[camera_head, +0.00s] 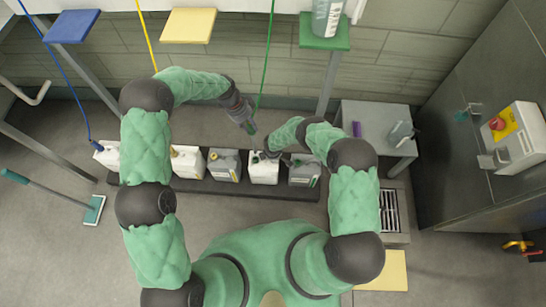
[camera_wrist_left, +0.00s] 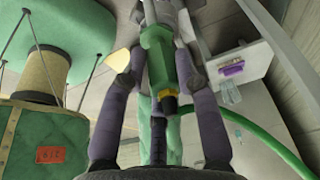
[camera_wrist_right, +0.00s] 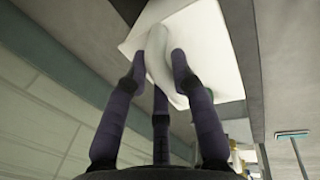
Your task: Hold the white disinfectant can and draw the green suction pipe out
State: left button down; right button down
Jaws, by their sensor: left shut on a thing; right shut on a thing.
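The white disinfectant can (camera_head: 264,170) stands in the row of cans, second from the right. My right gripper (camera_head: 271,153) is at its top. In the right wrist view its fingers (camera_wrist_right: 164,65) are shut on the can's white handle (camera_wrist_right: 157,45). My left gripper (camera_head: 249,127) is above and slightly left of the can. In the left wrist view its fingers (camera_wrist_left: 153,62) are shut around the green suction pipe's thick body (camera_wrist_left: 156,50), which has a dark and yellow end. Whether the pipe's lower end is inside the can is hidden.
The dark rack (camera_head: 215,187) holds the row, with a grey can (camera_head: 303,171) right and another grey can (camera_head: 224,166) left. The green hose (camera_head: 268,50) hangs from above. A grey table (camera_head: 375,125) stands right; a squeegee (camera_head: 94,209) is left.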

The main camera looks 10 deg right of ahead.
jog(key=c, duration=1)
grip_release()
jog(key=shift+o, duration=0.2)
notch_tip(320, 180, up, 12)
jog(key=s, duration=0.2)
jog(key=shift+a, duration=0.35)
jog(key=shift+s+f, duration=0.1)
